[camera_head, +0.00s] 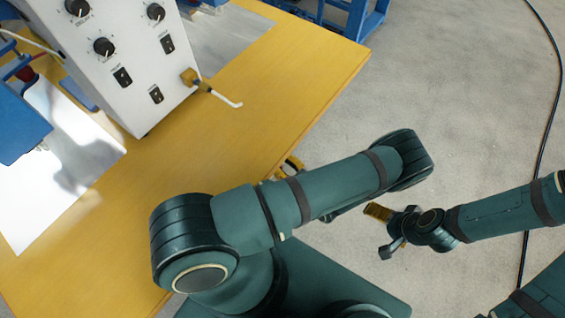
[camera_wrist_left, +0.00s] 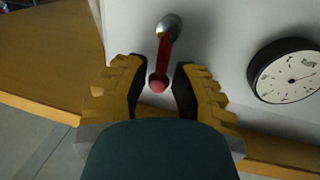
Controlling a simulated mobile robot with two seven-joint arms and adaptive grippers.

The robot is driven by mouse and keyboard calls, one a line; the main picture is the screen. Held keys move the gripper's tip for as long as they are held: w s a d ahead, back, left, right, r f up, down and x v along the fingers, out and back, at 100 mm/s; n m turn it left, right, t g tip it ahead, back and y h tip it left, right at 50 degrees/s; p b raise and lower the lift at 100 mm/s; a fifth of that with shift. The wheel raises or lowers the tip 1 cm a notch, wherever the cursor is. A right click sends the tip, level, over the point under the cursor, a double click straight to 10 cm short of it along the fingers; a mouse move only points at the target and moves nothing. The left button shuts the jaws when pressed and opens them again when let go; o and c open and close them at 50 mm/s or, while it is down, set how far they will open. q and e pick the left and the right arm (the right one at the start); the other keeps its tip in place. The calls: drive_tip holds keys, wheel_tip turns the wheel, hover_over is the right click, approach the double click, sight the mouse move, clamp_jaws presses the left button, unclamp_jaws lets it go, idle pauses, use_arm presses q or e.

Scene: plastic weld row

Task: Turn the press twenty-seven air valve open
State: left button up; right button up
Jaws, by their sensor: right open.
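A valve with a red lever handle (camera_wrist_left: 164,62) and a round metal pivot (camera_wrist_left: 170,27) is on a pale panel (camera_wrist_left: 222,40) in the left wrist view. The handle hangs from the pivot toward my left gripper (camera_wrist_left: 158,90). The left gripper is open, with one yellow-and-black finger on each side of the handle's round red tip and visible gaps. In the head view only a bit of yellow, likely this gripper, shows behind my arm; the valve is not seen there. My right gripper (camera_head: 384,230) is open and empty over the grey floor.
A round dial gauge (camera_wrist_left: 287,74) is on the panel right of the handle. In the head view, a white control box (camera_head: 125,60) with knobs and switches stands on the yellow table (camera_head: 235,120). A black cable (camera_head: 549,120) crosses the floor at right.

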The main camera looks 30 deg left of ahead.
use_arm(q)
clamp_jaws()
drive_tip(key=shift+w, duration=0.1)
drive_tip(key=shift+w+f+m+g+h, duration=0.25)
drive_tip(key=shift+w+f+m+g, duration=0.4)
drive_tip(key=shift+m, duration=1.9)
drive_tip(key=shift+w+f+m+g+h, duration=0.3)
drive_tip(key=shift+w+f+m+g, duration=0.4)
drive_tip(key=shift+m, duration=1.8)
drive_tip(key=shift+w+f+m+g+h, duration=0.25)
drive_tip(key=shift+w+f+m+g, duration=0.4)
drive_tip(key=shift+m, duration=1.9)
drive_tip(key=shift+w+r, duration=0.1)
drive_tip(key=o, duration=0.5)
unclamp_jaws()
